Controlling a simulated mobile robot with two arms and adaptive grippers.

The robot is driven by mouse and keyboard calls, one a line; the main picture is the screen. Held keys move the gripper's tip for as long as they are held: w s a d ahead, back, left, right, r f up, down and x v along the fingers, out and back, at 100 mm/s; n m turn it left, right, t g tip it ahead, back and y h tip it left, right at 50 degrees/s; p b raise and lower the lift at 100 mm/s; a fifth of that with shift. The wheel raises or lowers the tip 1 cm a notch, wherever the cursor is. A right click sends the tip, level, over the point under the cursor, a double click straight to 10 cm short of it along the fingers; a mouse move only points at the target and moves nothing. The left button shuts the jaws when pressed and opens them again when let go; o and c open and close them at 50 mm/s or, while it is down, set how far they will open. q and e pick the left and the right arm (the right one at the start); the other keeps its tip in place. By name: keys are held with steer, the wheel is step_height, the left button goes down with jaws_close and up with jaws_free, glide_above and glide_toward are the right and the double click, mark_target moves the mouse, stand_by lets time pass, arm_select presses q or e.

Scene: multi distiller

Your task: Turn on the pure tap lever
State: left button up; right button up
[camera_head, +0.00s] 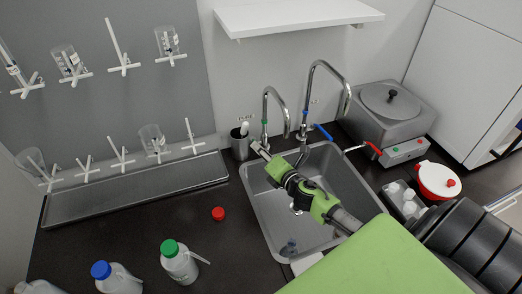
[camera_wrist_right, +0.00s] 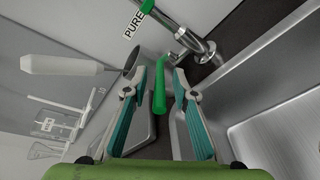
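The pure tap (camera_head: 284,110) is the left, smaller of two curved metal taps behind the sink. In the right wrist view its green lever (camera_wrist_right: 160,92) hangs below the tap body (camera_wrist_right: 200,46), by a "PURE" label (camera_wrist_right: 138,22). My right gripper (camera_head: 259,150) reaches over the sink to the base of this tap. In the wrist view its fingers (camera_wrist_right: 160,76) are open, one on each side of the lever, with gaps visible. The lever is mostly hidden in the head view. My left gripper is not in view.
The second tap (camera_head: 336,76) with a blue lever (camera_head: 323,132) stands just right. A dark cup (camera_head: 240,150) with a white-handled tool stands left of the pure tap. The sink (camera_head: 345,187) lies below my arm. A distiller (camera_head: 388,115) stands at the right.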

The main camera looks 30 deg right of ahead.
jaws_close()
steer(key=shift+w+a, duration=0.1)
steer(key=shift+a, duration=0.05)
steer(key=shift+w+a+m+g+h+b, duration=0.35)
steer(key=shift+a+m+g+h+b, duration=0.35)
steer(key=shift+m+h, duration=0.5)
steer(key=shift+w+a+m+g+h+b, duration=0.5)
steer(key=shift+m+h+b, duration=0.4)
steer(key=shift+h, duration=0.55)
steer(key=shift+w+a+m+g+h+b, duration=0.35)
steer(key=shift+a+m+h+b, duration=0.4)
steer(key=shift+m+h, duration=0.5)
steer(key=shift+s, duration=0.1)
